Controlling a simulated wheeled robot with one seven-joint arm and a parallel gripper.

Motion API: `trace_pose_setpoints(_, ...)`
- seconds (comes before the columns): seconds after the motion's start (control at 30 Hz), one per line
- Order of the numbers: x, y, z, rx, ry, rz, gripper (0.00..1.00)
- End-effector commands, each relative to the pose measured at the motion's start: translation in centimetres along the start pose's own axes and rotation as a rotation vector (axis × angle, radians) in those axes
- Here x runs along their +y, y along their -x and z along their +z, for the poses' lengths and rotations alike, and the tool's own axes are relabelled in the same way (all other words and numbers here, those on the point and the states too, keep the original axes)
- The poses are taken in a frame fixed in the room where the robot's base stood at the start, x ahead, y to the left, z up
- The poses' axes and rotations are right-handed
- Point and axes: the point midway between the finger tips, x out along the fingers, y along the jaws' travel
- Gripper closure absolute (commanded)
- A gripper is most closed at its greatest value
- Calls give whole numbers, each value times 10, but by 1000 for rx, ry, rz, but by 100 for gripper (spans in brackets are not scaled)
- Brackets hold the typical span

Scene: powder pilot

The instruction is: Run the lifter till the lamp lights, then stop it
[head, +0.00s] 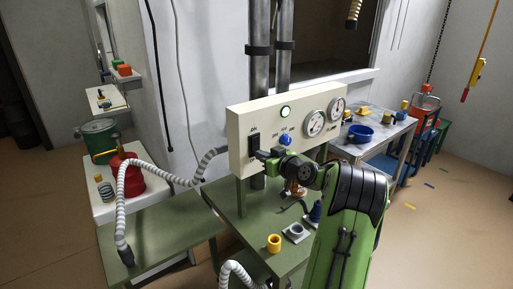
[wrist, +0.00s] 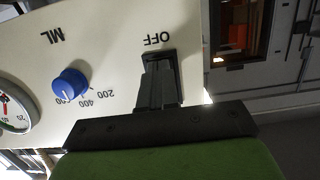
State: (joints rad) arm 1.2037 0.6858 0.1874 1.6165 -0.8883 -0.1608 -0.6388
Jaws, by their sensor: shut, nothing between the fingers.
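The cream control panel (head: 240,165) stands on a green bench. Its round lamp (head: 285,112) shows a bright pale-green face and looks lit. A black switch (head: 253,141) sits at the panel's left end; in the wrist view the switch (wrist: 174,60) is beside an upside-down "OFF" label. My gripper (wrist: 157,68) is shut and empty, its fingertips right at the switch and covering part of it. I cannot tell whether they touch it or which way the switch is set. In the head view my gripper (head: 261,154) reaches the panel from the right.
A blue knob (head: 284,139) with a millilitre scale and two gauges (head: 314,123) are right of the switch. A yellow cup (head: 274,243) stands on the bench below. A ribbed grey hose (head: 172,179) runs left to a red vessel (head: 127,177). A side table with a blue bowl (head: 360,133) is at right.

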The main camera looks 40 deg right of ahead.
Motion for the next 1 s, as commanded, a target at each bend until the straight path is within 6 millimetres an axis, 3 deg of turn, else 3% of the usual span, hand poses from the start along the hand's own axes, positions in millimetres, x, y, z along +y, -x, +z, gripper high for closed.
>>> trace_pose_setpoints(0.27, 0, -2, 0, 2, 1, 0, 100)
trace_pose_setpoints(0.53, 0, 27, 9, 1, 1, 2, 100)
trace_pose_setpoints(0.77, 0, 39, 7, 0, 0, 0, 100)
trace_pose_setpoints(0.87, 2, 54, 7, 0, 0, 4, 100)
trace_pose_setpoints(1.0, 2, 92, 8, 0, 0, 7, 100)
